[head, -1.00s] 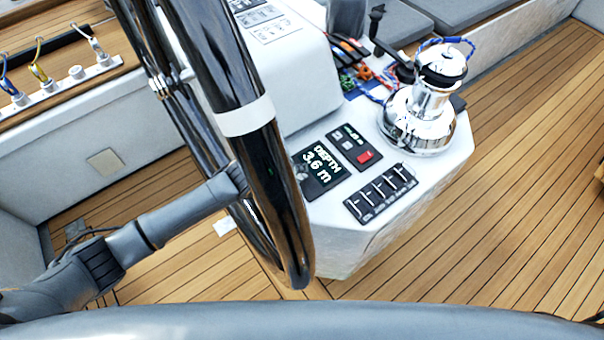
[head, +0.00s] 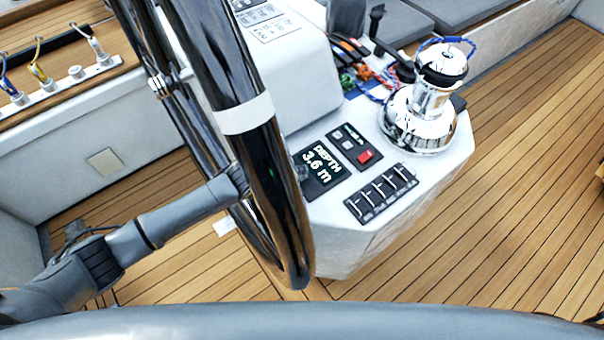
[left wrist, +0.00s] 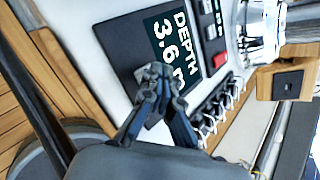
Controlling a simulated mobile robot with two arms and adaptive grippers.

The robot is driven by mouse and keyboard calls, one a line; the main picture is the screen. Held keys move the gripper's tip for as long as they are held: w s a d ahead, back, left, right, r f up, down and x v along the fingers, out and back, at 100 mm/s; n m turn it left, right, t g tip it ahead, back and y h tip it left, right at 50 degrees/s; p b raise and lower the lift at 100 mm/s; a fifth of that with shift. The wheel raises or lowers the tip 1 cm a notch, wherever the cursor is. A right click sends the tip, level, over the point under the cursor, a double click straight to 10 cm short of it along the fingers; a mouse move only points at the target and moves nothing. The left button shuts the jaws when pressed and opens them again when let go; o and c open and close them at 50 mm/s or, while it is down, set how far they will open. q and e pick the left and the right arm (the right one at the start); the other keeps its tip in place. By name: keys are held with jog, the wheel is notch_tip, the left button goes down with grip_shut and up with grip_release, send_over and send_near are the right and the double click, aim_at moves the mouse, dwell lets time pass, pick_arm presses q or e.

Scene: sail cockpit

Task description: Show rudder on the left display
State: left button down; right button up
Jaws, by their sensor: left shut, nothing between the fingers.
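The display (head: 322,170) on the white console reads "DEPTH 3.6 m" in the head view. It also shows large in the left wrist view (left wrist: 178,45), with its black bezel and part of the text covered by my fingers. My left gripper (left wrist: 158,78) is shut and empty, its fingertips over the edge of the display on the bezel side. I cannot tell whether they touch it. In the head view the dark steering wheel rim hides most of this gripper. My right gripper is in neither view.
The steering wheel (head: 262,150) stands between the head camera and the console. A small panel with a red button (head: 365,157) and a row of switches (head: 381,192) sit beside the display. A chrome winch (head: 430,105) stands behind them. Teak floor (head: 510,200) is clear at right.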

aim_at(299, 177)
pick_arm(q)
jog(key=shift+f+b, duration=0.3)
jog(key=shift+f, duration=0.25)
dwell(0.4)
jog(key=shift+r, duration=0.15)
jog(key=shift+r+p, duration=0.8)
jog(key=shift+p, duration=0.1)
notch_tip(299, 177, up, 5)
jog(key=p, duration=0.5)
jog(key=shift+r, duration=0.1)
dwell(1.7)
